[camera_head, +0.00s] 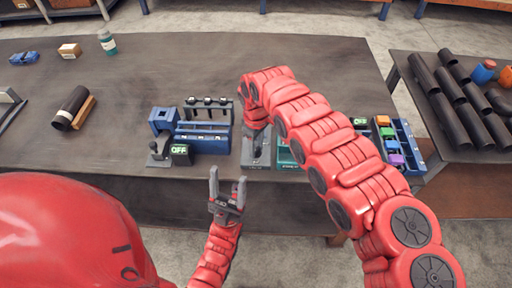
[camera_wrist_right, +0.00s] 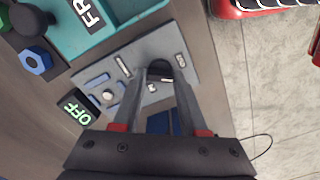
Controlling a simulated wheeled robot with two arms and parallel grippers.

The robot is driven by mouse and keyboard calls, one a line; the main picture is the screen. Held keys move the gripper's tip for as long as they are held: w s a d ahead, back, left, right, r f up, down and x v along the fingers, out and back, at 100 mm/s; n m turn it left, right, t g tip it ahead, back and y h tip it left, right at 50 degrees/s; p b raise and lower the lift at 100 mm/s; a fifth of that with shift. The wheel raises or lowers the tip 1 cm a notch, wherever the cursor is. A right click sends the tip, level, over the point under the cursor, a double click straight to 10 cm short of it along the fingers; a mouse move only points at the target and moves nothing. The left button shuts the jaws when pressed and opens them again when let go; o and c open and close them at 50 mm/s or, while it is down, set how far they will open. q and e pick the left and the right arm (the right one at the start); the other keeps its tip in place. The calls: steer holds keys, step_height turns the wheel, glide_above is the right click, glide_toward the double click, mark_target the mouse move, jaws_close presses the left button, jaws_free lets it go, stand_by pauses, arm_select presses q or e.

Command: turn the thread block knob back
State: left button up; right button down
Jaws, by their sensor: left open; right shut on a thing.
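The thread block (camera_wrist_right: 187,52) is a grey plate with slots, a small round pin and a black knob (camera_wrist_right: 158,66). In the head view the thread block (camera_head: 265,152) lies near the table's front edge, partly under my right arm. My right gripper (camera_wrist_right: 161,82) points down at the plate, its fingers closed on the black knob; the head view hides the fingertips. The knob's exact turn is hard to tell. My left gripper (camera_head: 228,183) is open and empty, in front of the table edge.
A blue vise-like fixture (camera_head: 202,138) with an OFF sign (camera_head: 180,152) stands left of the block. A blue bin (camera_head: 406,145) with coloured blocks is right. A black pipe (camera_head: 72,103) lies left. The table's back middle is clear.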

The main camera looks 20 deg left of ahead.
stand_by(0.3)
steer(key=shift+c, duration=2.2)
jaws_free()
step_height(320, 180, up, 18)
steer(key=b, duration=0.3)
steer(key=shift+f+b, duration=0.25)
steer(key=shift+b, duration=0.1)
